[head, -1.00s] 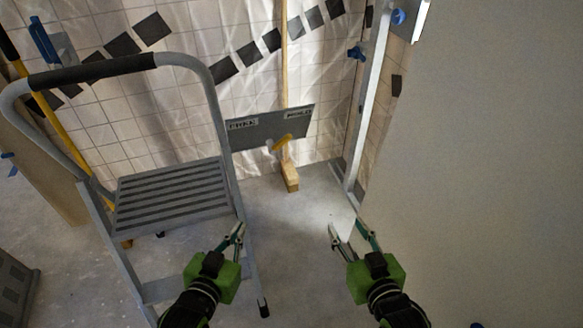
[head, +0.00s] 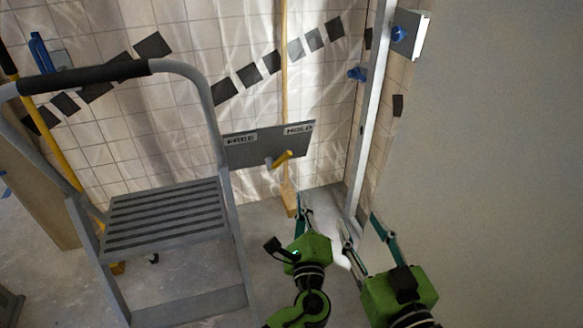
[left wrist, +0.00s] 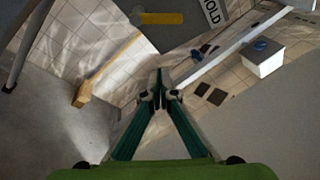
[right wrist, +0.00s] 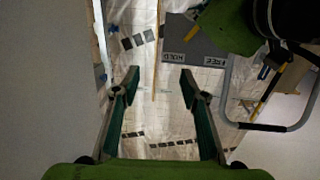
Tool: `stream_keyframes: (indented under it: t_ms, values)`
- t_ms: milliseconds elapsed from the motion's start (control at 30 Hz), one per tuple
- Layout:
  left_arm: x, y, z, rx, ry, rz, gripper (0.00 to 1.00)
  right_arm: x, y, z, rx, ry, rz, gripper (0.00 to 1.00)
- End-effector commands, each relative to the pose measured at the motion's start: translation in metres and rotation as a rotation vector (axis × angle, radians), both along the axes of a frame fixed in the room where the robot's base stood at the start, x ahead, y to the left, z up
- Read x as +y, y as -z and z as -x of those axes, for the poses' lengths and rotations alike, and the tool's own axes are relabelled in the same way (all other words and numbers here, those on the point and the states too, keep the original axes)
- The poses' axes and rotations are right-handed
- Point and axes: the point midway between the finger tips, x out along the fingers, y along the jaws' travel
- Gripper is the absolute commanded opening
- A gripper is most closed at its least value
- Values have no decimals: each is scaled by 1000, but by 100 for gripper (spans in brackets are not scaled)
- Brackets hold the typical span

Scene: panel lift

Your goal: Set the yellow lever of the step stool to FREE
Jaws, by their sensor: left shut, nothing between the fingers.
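The step stool (head: 165,218) stands on the left in the head view. Its grey plate (head: 262,149) carries FREE on the left and HOLD on the right. The yellow lever (head: 284,158) sits on this plate, its tip tilted up toward the HOLD side. In the left wrist view the lever (left wrist: 162,18) lies near the HOLD label at the top. My left gripper (head: 303,204) is shut and empty, below and slightly right of the lever, apart from it. My right gripper (head: 361,229) is open and empty, further right. In the right wrist view the plate (right wrist: 190,42) is partly covered by my left arm.
A large pale panel (head: 490,170) fills the right side. A metal upright (head: 369,110) with blue knobs stands between it and the tiled, sheeted wall. A wooden pole with a block (head: 289,200) stands behind the plate.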

Motion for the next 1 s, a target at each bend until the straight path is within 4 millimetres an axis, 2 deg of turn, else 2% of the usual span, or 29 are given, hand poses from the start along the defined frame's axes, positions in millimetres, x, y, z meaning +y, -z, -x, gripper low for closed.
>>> stream_keyframes:
  t_ms: [133,433,567,667,1000]
  values:
    - [-5,-8,-2,-46,-8,-77,0,0,0,0,0,0,0,40]
    - [-4,-8,-3,-46,-7,-75,0,0,0,0,-3,0,-1,40]
    - [-4,-9,-11,-47,-7,-75,0,1,-7,-1,-39,-2,-10,40]
    - [-3,-11,-26,-47,-7,-74,0,3,-20,-1,-102,-6,-26,40]
    - [-2,-19,-88,-47,-7,-75,0,8,-89,15,-431,-25,-116,40]
